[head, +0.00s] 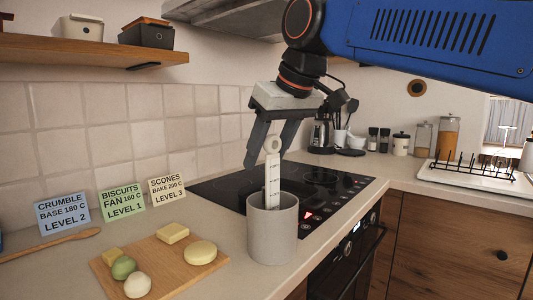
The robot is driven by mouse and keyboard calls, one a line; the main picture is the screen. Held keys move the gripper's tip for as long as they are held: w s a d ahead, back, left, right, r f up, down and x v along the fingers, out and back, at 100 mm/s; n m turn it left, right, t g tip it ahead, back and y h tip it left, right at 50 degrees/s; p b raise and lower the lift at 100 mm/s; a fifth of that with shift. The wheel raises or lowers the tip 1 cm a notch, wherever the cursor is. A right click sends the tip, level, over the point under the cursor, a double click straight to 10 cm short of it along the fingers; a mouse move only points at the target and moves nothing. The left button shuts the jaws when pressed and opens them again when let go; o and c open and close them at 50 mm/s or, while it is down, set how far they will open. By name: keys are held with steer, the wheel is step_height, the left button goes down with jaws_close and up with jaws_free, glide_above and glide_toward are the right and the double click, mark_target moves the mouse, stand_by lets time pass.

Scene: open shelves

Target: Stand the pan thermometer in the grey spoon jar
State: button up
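The pan thermometer (272,182) is a pale strip with printed marks and a ring at its top. It stands nearly upright in the grey spoon jar (272,236), its lower end hidden behind the jar's front wall. The jar stands on the counter near the front edge, beside the hob. My gripper (269,157) is above the jar, pointing down. Its two dark fingers are spread, one on each side of the thermometer's ring, with gaps visible between them and it. It looks open and empty.
A wooden board (167,278) with several food pieces lies left of the jar. Three cards, including a green card (121,203), lean near the wall. A black hob (313,181) is behind the jar. A shelf (80,50) hangs upper left. Containers stand at the back right.

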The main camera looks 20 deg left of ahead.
steer(key=shift+r, duration=0.1)
steer(key=v, duration=1.7)
steer(key=shift+s, duration=0.1)
